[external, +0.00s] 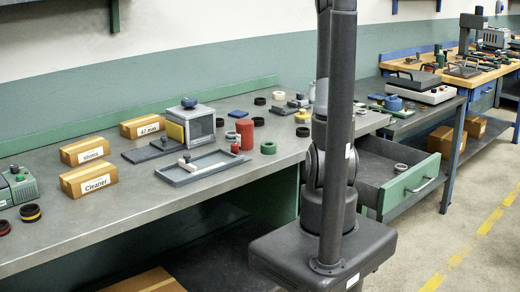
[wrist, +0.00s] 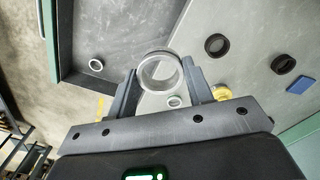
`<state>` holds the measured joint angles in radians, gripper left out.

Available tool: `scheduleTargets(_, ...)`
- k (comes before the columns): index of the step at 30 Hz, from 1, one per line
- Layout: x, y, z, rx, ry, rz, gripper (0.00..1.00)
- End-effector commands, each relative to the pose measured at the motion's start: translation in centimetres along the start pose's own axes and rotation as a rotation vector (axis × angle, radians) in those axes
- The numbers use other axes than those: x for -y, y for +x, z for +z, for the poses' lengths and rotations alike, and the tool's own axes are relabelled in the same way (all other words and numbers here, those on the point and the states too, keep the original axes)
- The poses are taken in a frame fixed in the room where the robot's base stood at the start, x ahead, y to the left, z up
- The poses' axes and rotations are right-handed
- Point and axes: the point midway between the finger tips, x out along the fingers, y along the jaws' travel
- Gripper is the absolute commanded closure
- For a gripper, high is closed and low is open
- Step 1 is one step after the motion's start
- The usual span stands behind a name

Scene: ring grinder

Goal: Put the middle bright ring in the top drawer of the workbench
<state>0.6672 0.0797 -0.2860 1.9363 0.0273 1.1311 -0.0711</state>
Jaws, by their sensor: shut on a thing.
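My gripper (wrist: 160,80) is shut on a bright metal ring (wrist: 160,70), its two fingers pressing the ring from either side in the wrist view. The top drawer (external: 410,185) is pulled open at the right end of the workbench (external: 110,206), its green front facing right. In the wrist view the drawer (wrist: 88,30) lies to the left of the held ring. My gripper and the held ring are not visible in the external view.
In the wrist view, a small bright ring (wrist: 175,101), a yellow ring (wrist: 222,92), black rings (wrist: 215,44) and a blue block (wrist: 300,85) are right of the drawer. Boxes (external: 88,180) and a grey tray (external: 203,166) occupy the bench further left. The drawer has bare floor space.

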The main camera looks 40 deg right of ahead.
Motion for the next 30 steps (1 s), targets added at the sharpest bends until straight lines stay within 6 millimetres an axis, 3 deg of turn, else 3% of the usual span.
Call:
scheduleTargets(1, -2.6, 0.0, 0.1, 0.000, 0.046, 0.000, 0.79)
scheduleTargets(6, -10.1, -0.1, 1.5, -0.001, 0.174, 0.001, 0.79)
scheduleTargets(12, -16.5, -0.1, 3.7, -0.002, 0.284, 0.001, 0.79)
scheduleTargets(22, -22.2, -0.1, 6.7, -0.002, 0.392, 0.002, 0.79)
scheduleTargets(30, -21.9, 7.3, 6.6, 0.005, 0.385, 0.000, 0.79)
